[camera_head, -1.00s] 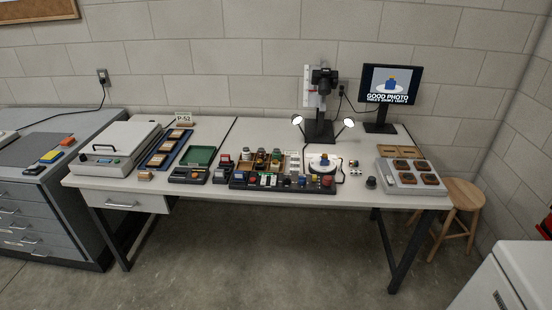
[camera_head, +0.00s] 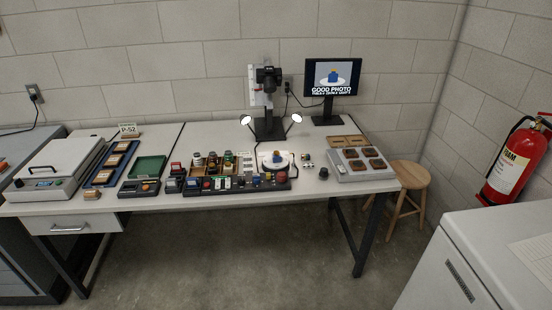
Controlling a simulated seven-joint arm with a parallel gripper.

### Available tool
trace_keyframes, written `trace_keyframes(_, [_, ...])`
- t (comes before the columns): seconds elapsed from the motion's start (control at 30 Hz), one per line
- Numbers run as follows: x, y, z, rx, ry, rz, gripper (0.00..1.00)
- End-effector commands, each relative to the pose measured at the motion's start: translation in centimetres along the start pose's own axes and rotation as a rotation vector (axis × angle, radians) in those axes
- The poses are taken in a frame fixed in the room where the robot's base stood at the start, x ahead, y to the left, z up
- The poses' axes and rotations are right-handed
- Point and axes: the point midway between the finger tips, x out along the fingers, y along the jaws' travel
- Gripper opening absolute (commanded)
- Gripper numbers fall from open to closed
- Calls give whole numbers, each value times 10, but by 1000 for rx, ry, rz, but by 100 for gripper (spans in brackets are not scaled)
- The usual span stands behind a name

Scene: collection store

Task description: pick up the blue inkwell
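My gripper is not in view.
The long white table (camera_head: 222,140) holds a black control panel (camera_head: 235,185), a camera stand (camera_head: 268,100) with two lamps, and a grey tray (camera_head: 362,164) at right. A stool (camera_head: 409,175), a fire extinguisher (camera_head: 516,160) and a white cabinet (camera_head: 480,265) stand right. Open floor lies in front.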

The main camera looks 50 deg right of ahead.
Motion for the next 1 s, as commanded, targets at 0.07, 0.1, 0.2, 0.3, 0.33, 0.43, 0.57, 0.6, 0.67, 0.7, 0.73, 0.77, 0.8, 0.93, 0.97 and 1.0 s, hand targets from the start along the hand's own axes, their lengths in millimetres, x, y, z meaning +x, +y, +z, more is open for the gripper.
trace_keyframes(0.07, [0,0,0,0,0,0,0])
trace_keyframes(0.1, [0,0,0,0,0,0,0])
trace_keyframes(0.2, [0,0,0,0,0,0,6])
trace_keyframes(0.3, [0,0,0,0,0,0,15])
trace_keyframes(0.33, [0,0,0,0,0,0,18])
trace_keyframes(0.43, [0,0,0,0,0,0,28])
trace_keyframes(0.57, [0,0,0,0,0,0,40])
trace_keyframes(0.6, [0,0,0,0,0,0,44])
trace_keyframes(0.67, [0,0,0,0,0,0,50])
trace_keyframes(0.7, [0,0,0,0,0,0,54])
trace_keyframes(0.73, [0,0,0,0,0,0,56])
trace_keyframes(0.77, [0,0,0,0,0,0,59])
trace_keyframes(0.8, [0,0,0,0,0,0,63])
trace_keyframes(0.93, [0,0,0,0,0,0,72])
trace_keyframes(0.97, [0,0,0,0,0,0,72])
trace_keyframes(1.0, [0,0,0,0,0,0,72])
